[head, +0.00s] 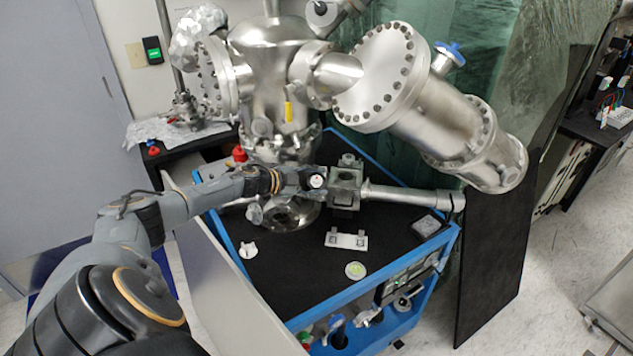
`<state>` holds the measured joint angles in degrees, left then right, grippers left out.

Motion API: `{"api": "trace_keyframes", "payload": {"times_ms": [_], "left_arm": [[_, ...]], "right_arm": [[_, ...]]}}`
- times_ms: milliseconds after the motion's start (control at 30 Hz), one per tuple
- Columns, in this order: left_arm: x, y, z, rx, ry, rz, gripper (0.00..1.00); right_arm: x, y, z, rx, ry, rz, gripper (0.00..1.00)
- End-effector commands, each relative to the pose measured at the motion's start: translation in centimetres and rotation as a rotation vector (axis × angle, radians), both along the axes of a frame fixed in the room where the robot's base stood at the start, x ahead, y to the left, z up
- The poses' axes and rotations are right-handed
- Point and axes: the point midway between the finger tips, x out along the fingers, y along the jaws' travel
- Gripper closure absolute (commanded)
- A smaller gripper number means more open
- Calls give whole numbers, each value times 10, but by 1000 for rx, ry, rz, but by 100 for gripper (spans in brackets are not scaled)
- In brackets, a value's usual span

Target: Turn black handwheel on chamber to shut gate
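The steel vacuum chamber (270,70) stands upright at the back of the black-topped, blue-framed cart. A square metal valve block (345,187) with a horizontal tube (410,197) running right sits in front of it, above the cart top. My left arm reaches in from the lower left. Its gripper (312,181) is at the left side of the valve block, in front of the chamber's lower part. The fingers are small and dark here, so I cannot tell if they are open or shut, or touching anything. I cannot make out the black handwheel; the gripper may cover it. My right gripper is out of view.
A large flanged cylinder (425,110) with a blue handle (450,53) slants down to the right of the chamber. A small plate (346,240) and a round disc (355,270) lie on the cart top. A black panel (497,260) stands at the cart's right side.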

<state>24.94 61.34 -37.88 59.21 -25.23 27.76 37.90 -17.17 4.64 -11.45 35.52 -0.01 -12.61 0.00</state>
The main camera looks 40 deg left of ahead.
Motion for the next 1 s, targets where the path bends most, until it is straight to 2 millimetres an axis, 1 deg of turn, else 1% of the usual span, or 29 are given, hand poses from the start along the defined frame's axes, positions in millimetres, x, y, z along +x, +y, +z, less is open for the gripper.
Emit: {"api": "trace_keyframes", "payload": {"times_ms": [33,100,400,533,667,800,1000], "left_arm": [[0,0,1,0,-2,1,41],[0,0,1,0,-1,0,27],[0,0,0,-1,-1,0,27],[-5,2,1,0,1,1,27],[-20,7,6,0,3,2,27],[-41,14,13,0,5,2,27],[-66,21,24,0,5,2,27]], "right_arm": [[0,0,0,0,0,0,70],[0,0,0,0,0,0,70],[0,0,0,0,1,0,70],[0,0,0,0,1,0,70],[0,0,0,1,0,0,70],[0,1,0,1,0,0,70],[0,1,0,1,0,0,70]]}}
